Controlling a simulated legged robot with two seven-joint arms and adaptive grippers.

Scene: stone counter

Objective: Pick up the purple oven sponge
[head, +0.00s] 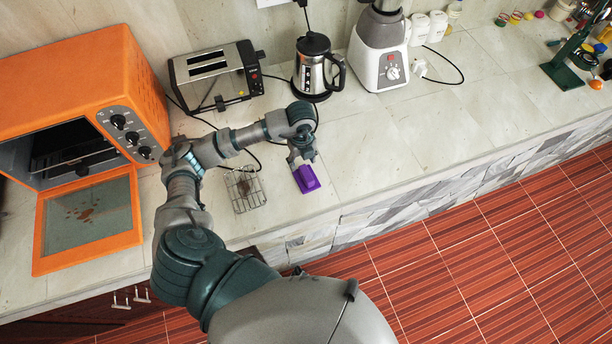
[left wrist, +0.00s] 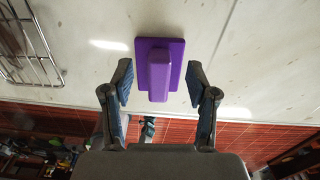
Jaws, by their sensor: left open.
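The purple oven sponge (head: 307,179) lies on the stone counter (head: 400,145), near its front edge. It has a flat base and a raised block-like handle. In the left wrist view the sponge (left wrist: 159,68) sits centred ahead of the two fingers. My left gripper (head: 301,158) is just above and behind the sponge in the head view. In the left wrist view my left gripper (left wrist: 159,90) is open, with one finger on each side of the sponge's handle and a gap on both sides. Nothing is held. My right gripper is not in view.
A wire rack (head: 245,190) lies left of the sponge. An orange oven (head: 85,95) with its door (head: 88,220) open stands at the left. A toaster (head: 215,75), a kettle (head: 314,70) and a blender (head: 380,50) stand along the back. The counter right of the sponge is clear.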

